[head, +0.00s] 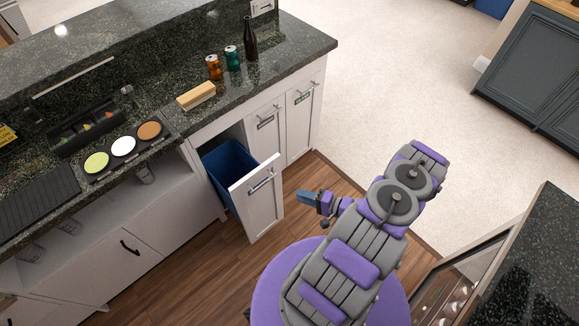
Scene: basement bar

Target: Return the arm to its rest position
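My purple and grey arm rises from the bottom of the head view and bends back at its upper joints. My gripper (308,198) points left, in the air over the wood floor. It is just right of the open white pull-out bin drawer (262,203), apart from it in the picture. The fingers look small and close together, and I cannot tell whether they are open or shut. I see nothing held in them.
The drawer holds a blue bin (229,163). A granite counter (290,50) carries a dark bottle (251,40), orange can (214,68), green can (232,58) and wooden block (196,95). Another dark counter (540,270) stands at right. Pale floor (400,90) is clear behind.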

